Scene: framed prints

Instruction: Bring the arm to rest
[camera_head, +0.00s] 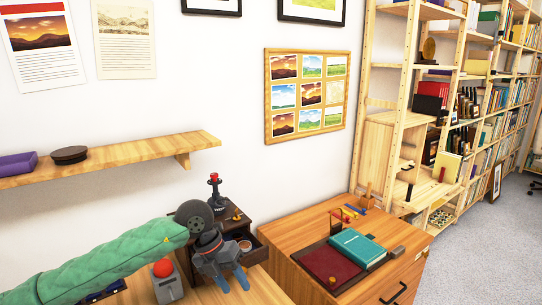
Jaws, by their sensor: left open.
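My left arm (110,262), in a green padded sleeve, reaches in from the lower left. My left gripper (232,284) is at its end, dark grey with blue-grey fingers pointing down. The fingers are spread apart, and I see nothing between them. The gripper is over a wooden desk surface (262,288), in front of a small dark cabinet (232,226). Whether the fingertips touch the surface is not clear. My right gripper is not in view.
A grey device with a red ball (163,268) stands just left of the gripper. To the right, a wooden cabinet (290,256) bears a teal book (357,247) and a maroon pad (328,268). A wall shelf (130,152) is above the arm. Open floor (480,245) lies right.

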